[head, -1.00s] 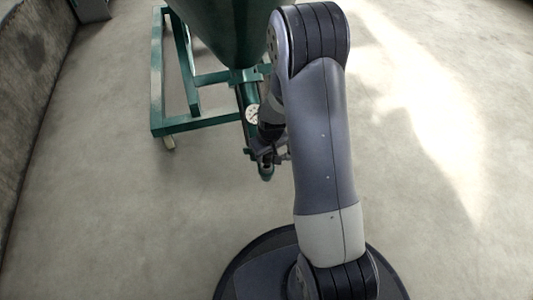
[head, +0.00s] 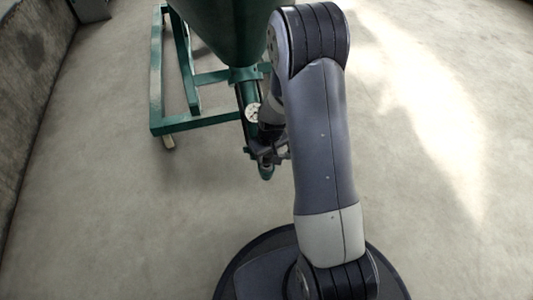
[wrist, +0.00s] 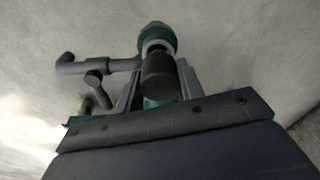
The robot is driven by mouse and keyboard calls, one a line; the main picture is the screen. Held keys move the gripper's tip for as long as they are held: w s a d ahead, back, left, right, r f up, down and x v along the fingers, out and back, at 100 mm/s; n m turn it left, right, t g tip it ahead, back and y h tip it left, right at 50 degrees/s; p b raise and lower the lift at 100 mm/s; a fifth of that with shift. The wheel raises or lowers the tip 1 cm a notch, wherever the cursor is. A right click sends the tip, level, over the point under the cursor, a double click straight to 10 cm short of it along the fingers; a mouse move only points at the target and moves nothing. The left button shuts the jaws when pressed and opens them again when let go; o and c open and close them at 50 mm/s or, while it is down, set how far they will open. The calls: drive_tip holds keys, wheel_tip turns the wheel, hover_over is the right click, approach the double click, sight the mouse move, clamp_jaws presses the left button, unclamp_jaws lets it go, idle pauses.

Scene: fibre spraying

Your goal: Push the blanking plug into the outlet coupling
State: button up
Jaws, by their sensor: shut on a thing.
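The blanking plug (wrist: 158,78) is a dark cylinder between the two fingers of my gripper (wrist: 158,92) in the wrist view. My gripper is shut on it. The outlet coupling (wrist: 156,32), green with a pale ring at its mouth, lies just beyond the plug. The plug overlaps its mouth in this view; I cannot tell how far in it sits, if at all. In the head view, the green outlet end (head: 266,173) shows below my gripper (head: 266,155), small and partly hidden by my arm; the plug cannot be made out there.
A dark bent pipe or handle (wrist: 98,66) sticks out left of the coupling. A white-faced gauge (head: 252,113) sits on the green pipe under the hopper (head: 220,30). The hopper's green frame (head: 190,123) stands at left. Bare floor (head: 430,190) lies right of my arm.

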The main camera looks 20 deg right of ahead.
sight(269, 156)
drive_tip(key=shift+f+b, duration=0.9)
drive_tip(key=shift+f, duration=0.3)
drive_tip(key=o, duration=1.1)
drive_tip(key=r+p, duration=0.1)
drive_tip(key=r, duration=0.2)
drive_tip(key=s+r+p, duration=0.1)
drive_tip(key=r+p, duration=0.1)
drive_tip(key=r, duration=0.2)
drive_tip(key=r+p, duration=0.2)
drive_tip(key=r, duration=0.1)
drive_tip(key=shift+s+d+r, duration=0.2)
drive_tip(key=shift+s+r, duration=0.1)
drive_tip(key=shift+r, duration=0.05)
drive_tip(key=f+b, duration=0.1)
drive_tip(key=f, duration=0.2)
drive_tip(key=w+f+b, duration=0.1)
drive_tip(key=f+b, duration=0.1)
drive_tip(key=f, duration=0.2)
drive_tip(key=f+b, duration=0.2)
drive_tip(key=f, duration=0.1)
drive_tip(key=shift+w+a+f, duration=0.2)
drive_tip(key=shift+w+f, duration=0.05)
drive_tip(key=shift+f, duration=0.1)
drive_tip(key=shift+r+p, duration=0.55)
drive_tip(key=shift+r, duration=0.05)
drive_tip(key=shift+f, duration=0.15)
